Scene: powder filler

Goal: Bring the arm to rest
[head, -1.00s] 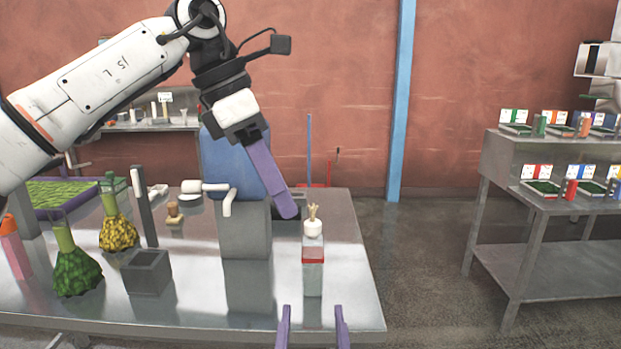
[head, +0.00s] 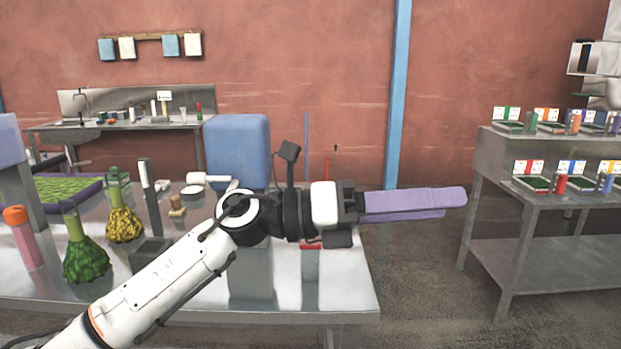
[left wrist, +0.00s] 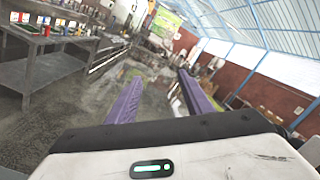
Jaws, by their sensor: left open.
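My left arm comes in from the lower left in the head view and lies across the front of the steel table (head: 205,297). Its left gripper (head: 462,200) points right, past the table's right end, over open floor. In the left wrist view the two purple fingers (left wrist: 155,88) stand apart with nothing between them. The forearm and wrist hide part of the blue-topped grey machine (head: 238,150) and most of the red-banded container (head: 311,262) on the table. My right gripper is not seen in the head view now.
On the table's left stand a green flask (head: 85,258), a yellow flask (head: 123,222) and a pink bottle with an orange cap (head: 22,238). A steel shelf (head: 545,250) with colored containers stands at the right. Bare floor lies between table and shelf.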

